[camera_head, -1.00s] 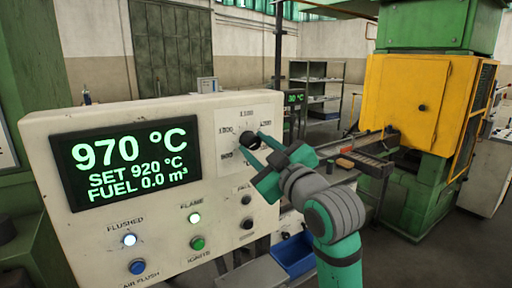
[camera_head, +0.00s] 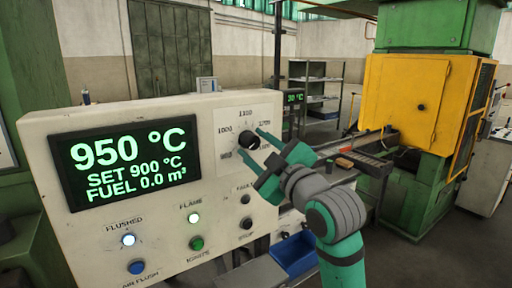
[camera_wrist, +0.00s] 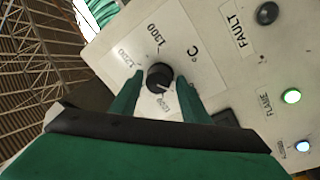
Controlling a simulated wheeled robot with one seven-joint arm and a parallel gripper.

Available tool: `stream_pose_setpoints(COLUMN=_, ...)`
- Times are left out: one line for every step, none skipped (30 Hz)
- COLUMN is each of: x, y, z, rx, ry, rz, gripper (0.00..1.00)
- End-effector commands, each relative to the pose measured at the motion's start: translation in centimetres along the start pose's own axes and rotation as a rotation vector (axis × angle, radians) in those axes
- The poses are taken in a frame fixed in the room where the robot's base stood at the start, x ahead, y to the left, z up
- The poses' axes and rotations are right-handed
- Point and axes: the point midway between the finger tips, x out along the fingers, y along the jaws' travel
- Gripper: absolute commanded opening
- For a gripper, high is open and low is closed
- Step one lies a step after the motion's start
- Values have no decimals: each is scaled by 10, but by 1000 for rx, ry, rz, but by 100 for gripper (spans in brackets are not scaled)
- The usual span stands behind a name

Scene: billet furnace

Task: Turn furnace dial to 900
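The black furnace dial (camera_head: 249,139) is on a white plate with temperature marks on the control panel. The display (camera_head: 125,160) reads 950 °C, SET 900 °C and FUEL 0.0 m³. My gripper (camera_head: 254,147) is at the dial, with its green fingers spread. In the wrist view the dial (camera_wrist: 159,77) shows between the fingertips of my gripper (camera_wrist: 160,74), with narrow gaps visible on both sides. The fingers hide part of the dial's markings.
Below the dial are the lit flame lamp (camera_head: 194,218), the green ignite button (camera_head: 196,243), the lit flushed lamp (camera_head: 128,239) and the blue air flush button (camera_head: 137,267). A blue bin (camera_head: 293,254) sits low beside the panel. A yellow and green machine stands behind.

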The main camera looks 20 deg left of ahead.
Motion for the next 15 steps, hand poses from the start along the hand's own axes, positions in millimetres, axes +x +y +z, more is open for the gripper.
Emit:
stream_pose_setpoints(x=0, y=0, z=0, rx=0, ry=0, rz=0, gripper=52)
stream_pose_setpoints(x=0, y=0, z=0, rx=0, ry=0, rz=0, gripper=52)
stream_pose_setpoints(x=0, y=0, z=0, rx=1, ry=0, rz=0, gripper=52)
stream_pose_setpoints(x=0, y=0, z=0, rx=1, ry=0, rz=0, gripper=52)
stream_pose_setpoints(x=0, y=0, z=0, rx=1, ry=0, rz=0, gripper=52)
stream_pose_setpoints(x=0, y=0, z=0, rx=1, ry=0, rz=0, gripper=52)
stream_pose_setpoints(x=0, y=0, z=0, rx=1, ry=0, rz=0, gripper=52)
stream_pose_setpoints(x=0, y=0, z=0, rx=1, ry=0, rz=0, gripper=52)
stream_pose_setpoints(x=0, y=0, z=0, rx=1, ry=0, rz=0, gripper=52)
stream_pose_setpoints(x=-1, y=0, z=0, rx=1, ry=0, rz=1, gripper=52)
stream_pose_setpoints(x=-2, y=0, z=0, rx=1, ry=0, rz=1, gripper=52)
stream_pose_setpoints(x=-5, y=0, z=0, rx=1, ry=0, rz=1, gripper=52)
stream_pose_setpoints(x=-7, y=1, z=0, rx=1, ry=0, rz=2, gripper=52)
stream_pose_setpoints(x=-10, y=1, z=0, rx=1, ry=0, rz=2, gripper=52)
stream_pose_setpoints(x=-15, y=1, z=0, rx=1, ry=0, rz=3, gripper=52)
